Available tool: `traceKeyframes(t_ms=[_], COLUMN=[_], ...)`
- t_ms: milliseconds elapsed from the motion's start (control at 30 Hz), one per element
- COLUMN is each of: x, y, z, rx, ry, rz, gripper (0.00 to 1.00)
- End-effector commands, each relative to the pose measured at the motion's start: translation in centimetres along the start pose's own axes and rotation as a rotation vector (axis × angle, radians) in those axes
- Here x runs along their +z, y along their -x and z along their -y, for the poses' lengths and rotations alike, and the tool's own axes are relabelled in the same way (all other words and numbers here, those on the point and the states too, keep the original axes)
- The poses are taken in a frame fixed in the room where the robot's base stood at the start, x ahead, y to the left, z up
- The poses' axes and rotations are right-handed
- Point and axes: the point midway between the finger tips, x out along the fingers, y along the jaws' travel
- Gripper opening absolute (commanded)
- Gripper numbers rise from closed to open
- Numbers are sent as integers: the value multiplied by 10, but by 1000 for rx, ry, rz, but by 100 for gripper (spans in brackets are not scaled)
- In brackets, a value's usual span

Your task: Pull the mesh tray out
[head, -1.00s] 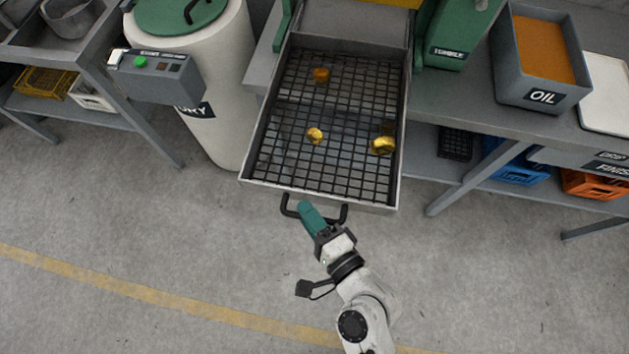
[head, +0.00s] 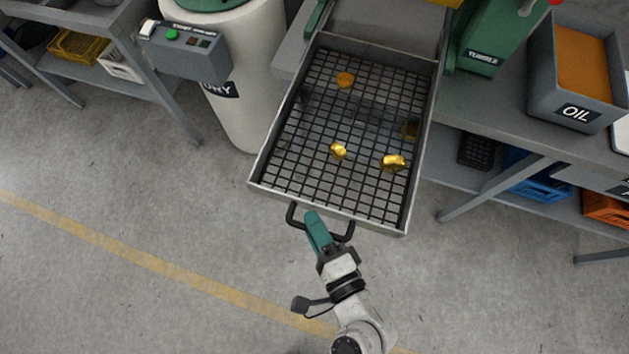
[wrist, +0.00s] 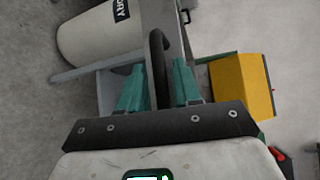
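The mesh tray (head: 330,211) is a grey metal tray with a black grid floor. It sticks out far from the green machine (head: 487,38) in the head view. Golden pieces lie on the grid, including one (head: 338,150) near the middle and one (head: 393,163) to the right. A black bar handle (head: 296,215) is on its front wall. My gripper (head: 315,222) has teal fingers at this handle.
A bench with an OIL bin (head: 575,75) and crates below is at the right. The concrete floor (head: 150,210) in front is clear, with a yellow line.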

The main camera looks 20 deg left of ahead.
Motion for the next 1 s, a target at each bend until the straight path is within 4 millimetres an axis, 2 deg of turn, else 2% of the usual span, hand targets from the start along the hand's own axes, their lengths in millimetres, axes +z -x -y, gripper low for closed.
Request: traceKeyframes(t_ms=[267,433,800,1000], x=[0,0,1,0], y=[0,10,73,98], z=[1,-1,-5,-3], rx=[-2,-1,3,1], ry=[0,-1,-1,0], rz=[1,1,3,2], gripper=[39,39,39,39])
